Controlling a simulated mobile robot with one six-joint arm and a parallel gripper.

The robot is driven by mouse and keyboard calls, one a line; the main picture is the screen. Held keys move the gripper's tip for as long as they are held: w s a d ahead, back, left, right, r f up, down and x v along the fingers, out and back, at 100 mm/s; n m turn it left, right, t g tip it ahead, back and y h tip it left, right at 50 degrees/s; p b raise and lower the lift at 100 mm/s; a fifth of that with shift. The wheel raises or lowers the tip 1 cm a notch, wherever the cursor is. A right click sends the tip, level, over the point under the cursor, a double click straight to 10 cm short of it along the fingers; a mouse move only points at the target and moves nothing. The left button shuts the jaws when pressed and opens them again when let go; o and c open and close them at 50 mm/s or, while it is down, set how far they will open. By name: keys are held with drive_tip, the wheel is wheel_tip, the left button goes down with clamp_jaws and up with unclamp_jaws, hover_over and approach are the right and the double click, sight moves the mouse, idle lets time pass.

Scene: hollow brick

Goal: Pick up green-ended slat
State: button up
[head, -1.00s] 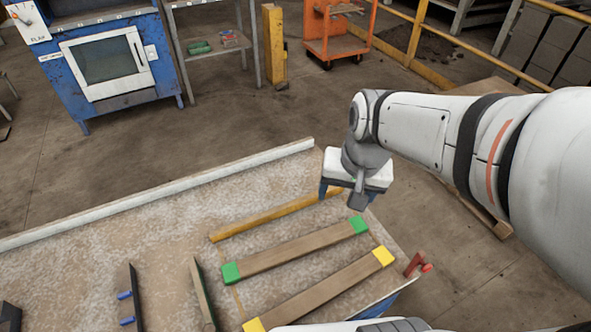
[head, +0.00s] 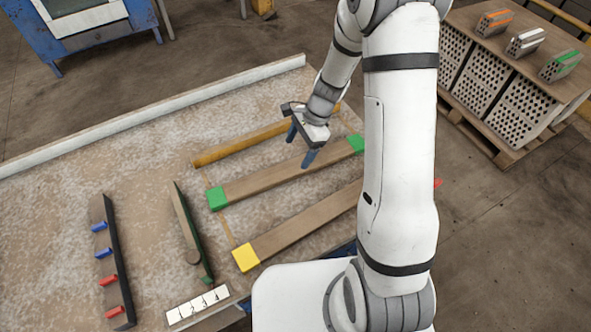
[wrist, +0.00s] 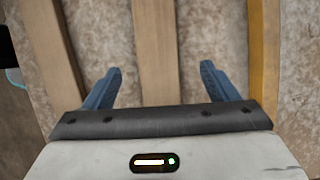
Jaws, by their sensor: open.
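The green-ended slat (head: 262,184) lies on the speckled table top in the head view, a brown bar with a green block at each end. Its right green end is partly beside my arm. My gripper (head: 300,146) is open above the slat's right half, its blue fingers pointing down. In the wrist view my gripper (wrist: 161,85) has its fingers apart, with the brown middle of a slat (wrist: 156,50) running between them. The fingers do not touch it; the exact height is unclear.
A yellow-ended slat (head: 290,226) lies nearer, partly hidden by my arm. A yellow-orange bar (head: 238,147) lies behind. A pallet of perforated bricks (head: 497,80) is off the table at right.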

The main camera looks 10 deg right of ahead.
sight(291, 167)
drive_tip(key=x, duration=0.2)
drive_tip(key=b+x, duration=0.1)
drive_tip(key=x, duration=0.3)
drive_tip(key=shift+d+f, duration=0.15)
drive_tip(key=shift+f, duration=0.25)
drive_tip(key=shift+r, duration=0.1)
drive_tip(key=c, duration=1.3)
